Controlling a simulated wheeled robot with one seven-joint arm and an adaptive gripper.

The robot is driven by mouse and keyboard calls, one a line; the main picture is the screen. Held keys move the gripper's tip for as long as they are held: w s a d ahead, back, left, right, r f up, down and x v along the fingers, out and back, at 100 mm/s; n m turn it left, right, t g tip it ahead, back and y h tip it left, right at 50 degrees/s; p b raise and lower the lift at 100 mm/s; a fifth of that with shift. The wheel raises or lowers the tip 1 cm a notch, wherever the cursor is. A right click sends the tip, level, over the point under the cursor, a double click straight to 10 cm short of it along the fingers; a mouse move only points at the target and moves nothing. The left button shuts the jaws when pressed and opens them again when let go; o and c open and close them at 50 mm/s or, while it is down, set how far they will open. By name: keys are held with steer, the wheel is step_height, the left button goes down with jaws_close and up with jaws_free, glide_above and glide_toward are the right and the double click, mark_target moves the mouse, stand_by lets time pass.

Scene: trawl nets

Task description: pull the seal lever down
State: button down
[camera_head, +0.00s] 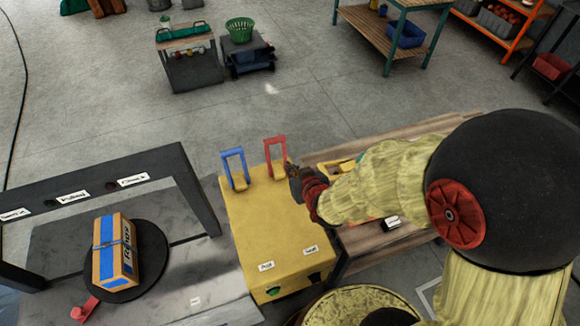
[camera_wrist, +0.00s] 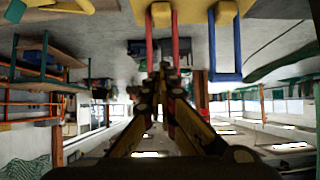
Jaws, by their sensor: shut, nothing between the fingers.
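A yellow machine box (camera_head: 262,225) carries two upright U-shaped levers on its far top edge, one blue (camera_head: 233,165) and one red (camera_head: 275,148). Two small labels on the box front are too small to read surely, so I cannot tell which lever is the seal lever. My gripper (camera_head: 291,169) is shut and empty, close to the right of the red lever. In the wrist view my gripper (camera_wrist: 162,72) covers the lower part of the red lever (camera_wrist: 175,38); I cannot tell whether they touch. The blue lever (camera_wrist: 215,76) shows beside it.
A cardboard box with blue tape (camera_head: 114,250) sits on a dark round plate (camera_head: 152,262) left of the machine, under a dark frame (camera_head: 195,190). A wooden bench (camera_head: 400,140) stands right, below my arm.

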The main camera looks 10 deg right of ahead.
steer(key=v, duration=0.5)
steer(key=shift+s+d+f, duration=0.1)
steer(key=shift+s+f, duration=0.2)
steer(key=shift+f, duration=0.1)
stand_by(0.7)
